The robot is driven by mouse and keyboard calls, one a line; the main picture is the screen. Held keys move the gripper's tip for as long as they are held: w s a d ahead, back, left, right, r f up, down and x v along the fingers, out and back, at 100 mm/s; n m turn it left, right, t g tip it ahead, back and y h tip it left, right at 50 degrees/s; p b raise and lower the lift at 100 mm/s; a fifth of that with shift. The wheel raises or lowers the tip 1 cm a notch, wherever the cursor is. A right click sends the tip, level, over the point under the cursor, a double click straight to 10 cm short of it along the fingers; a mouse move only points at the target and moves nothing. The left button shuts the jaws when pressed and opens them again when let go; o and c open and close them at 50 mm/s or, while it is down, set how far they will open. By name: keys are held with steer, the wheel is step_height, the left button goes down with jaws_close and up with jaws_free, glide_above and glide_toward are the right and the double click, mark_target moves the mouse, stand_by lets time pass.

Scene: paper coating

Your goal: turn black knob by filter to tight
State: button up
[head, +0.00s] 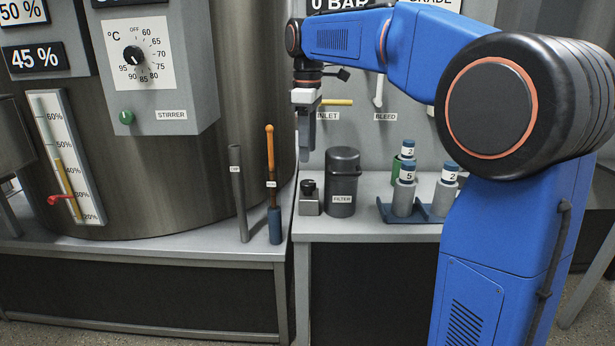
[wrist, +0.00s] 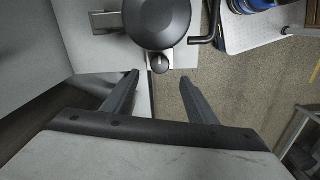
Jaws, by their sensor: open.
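The black knob (head: 308,188) sits on a small grey block (head: 309,206) just left of the dark grey filter canister (head: 342,187) on the right-hand bench. In the wrist view the knob (wrist: 160,63) shows as a small round cap beside the filter's round lid (wrist: 157,18). My gripper (head: 304,157) points down above the knob, with a gap between them in the head view. In the wrist view the gripper (wrist: 160,77) is open and empty, its fingers spread to either side of the knob's line. No mark showing the knob's tightness can be read.
A blue tray (head: 432,214) with several labelled bottles stands right of the filter. A grey tube (head: 238,192) and a wooden-handled tool in a blue holder (head: 275,224) stand left. A wall panel with yellow and white levers is behind my gripper.

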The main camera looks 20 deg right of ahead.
mark_target(308, 182)
step_height(308, 182, down, 9)
stand_by(0.4)
steer(key=c, duration=1.1)
